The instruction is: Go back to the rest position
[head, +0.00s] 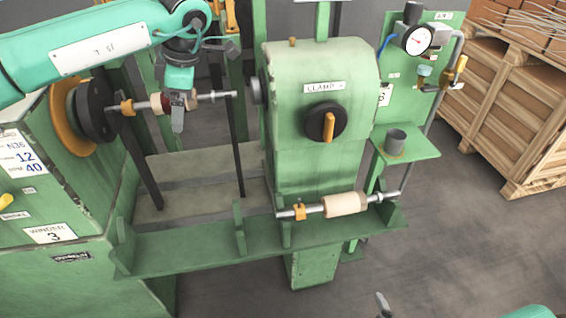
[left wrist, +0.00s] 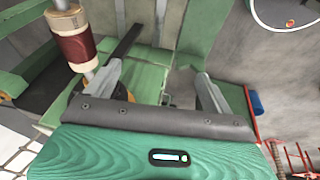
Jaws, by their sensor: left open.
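My left gripper (head: 180,112) is in the head view beside a shaft with a dark red wound coil (head: 158,103), partly covering it. In the left wrist view its two fingers (left wrist: 162,85) are spread with nothing held between them, and the coil (left wrist: 76,46) lies outside them to the left. The shaft runs from the winder's black chuck (head: 95,110) towards the tailstock (head: 318,130); a gap shows before the tailstock. A second shaft with a bare cream bobbin (head: 345,204) lies on the green rack. A grey tip (head: 383,304) at the bottom edge seems to be my right gripper, mostly cut off.
The green rack (head: 190,256) has upright notched plates along the front. Two dark posts (head: 238,155) stand below the shaft. A gauge panel (head: 425,75) and a small shelf with a cup (head: 395,140) are at right.

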